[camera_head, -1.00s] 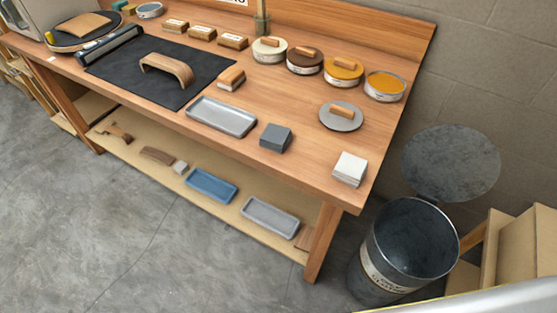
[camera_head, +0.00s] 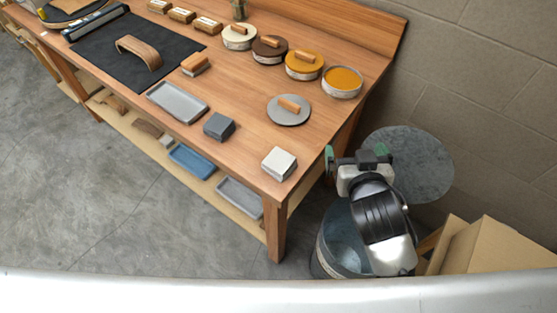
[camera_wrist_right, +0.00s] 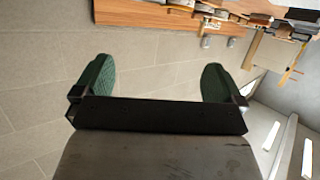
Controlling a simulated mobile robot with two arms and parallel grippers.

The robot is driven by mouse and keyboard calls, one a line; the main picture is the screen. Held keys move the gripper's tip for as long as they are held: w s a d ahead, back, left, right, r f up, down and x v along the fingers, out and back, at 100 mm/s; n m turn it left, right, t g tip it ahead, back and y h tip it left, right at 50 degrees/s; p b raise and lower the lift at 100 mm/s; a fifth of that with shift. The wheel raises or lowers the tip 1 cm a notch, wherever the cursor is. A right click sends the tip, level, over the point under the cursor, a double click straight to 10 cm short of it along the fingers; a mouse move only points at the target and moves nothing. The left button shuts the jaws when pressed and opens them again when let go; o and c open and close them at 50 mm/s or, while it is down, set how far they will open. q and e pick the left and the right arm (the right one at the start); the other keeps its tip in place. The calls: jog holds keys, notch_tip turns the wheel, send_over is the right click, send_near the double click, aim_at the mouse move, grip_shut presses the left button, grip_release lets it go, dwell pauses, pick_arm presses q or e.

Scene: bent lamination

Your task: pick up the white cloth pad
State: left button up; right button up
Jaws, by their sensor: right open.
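The white cloth pad (camera_head: 279,163) is a small folded square stack on the near right corner of the wooden workbench (camera_head: 240,130). My right gripper (camera_head: 357,156) is open and empty. In the head view it shows to the right of the pad, apart from it, past the bench's right end and over the metal bin. In the right wrist view its two green fingertips (camera_wrist_right: 157,80) stand wide apart with nothing between them. The pad cannot be made out in that view. My left gripper is not in view.
A dark grey block (camera_head: 218,126) and a grey tray (camera_head: 178,102) lie left of the pad. A round grey lid (camera_head: 288,110) with a wooden handle lies behind it. The metal bin (camera_head: 338,245) and cardboard box (camera_head: 486,246) stand right of the bench.

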jog(key=w+a+r+n+t+y, duration=0.2)
jog(key=a+r+n+t+y, duration=0.1)
jog(key=a+r+n+y, duration=1.2)
jog(key=s+a+r+n+g+y, duration=0.2)
jog(key=s+a+n+g+y, duration=0.2)
jog(key=a+n+g+y, duration=0.75)
jog(key=n+g+h+p, duration=0.1)
jog(key=g+h, duration=0.5)
jog(key=h, duration=2.1)
send_over(280, 161)
jog(key=s, duration=0.1)
jog(key=f, duration=2.1)
jog(key=shift+a+f, duration=0.25)
jog(key=shift+a, duration=0.1)
jog(key=f, duration=0.1)
jog(key=f+p, duration=0.1)
jog(key=f, duration=0.1)
jog(key=w+f+p, duration=0.1)
jog(key=f, duration=0.1)
jog(key=shift+d+f, duration=0.2)
jog(key=shift+d, duration=0.1)
jog(key=shift+f, duration=0.2)
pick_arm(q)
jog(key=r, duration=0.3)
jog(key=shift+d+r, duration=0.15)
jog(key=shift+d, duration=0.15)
pick_arm(e)
jog(key=c, duration=1)
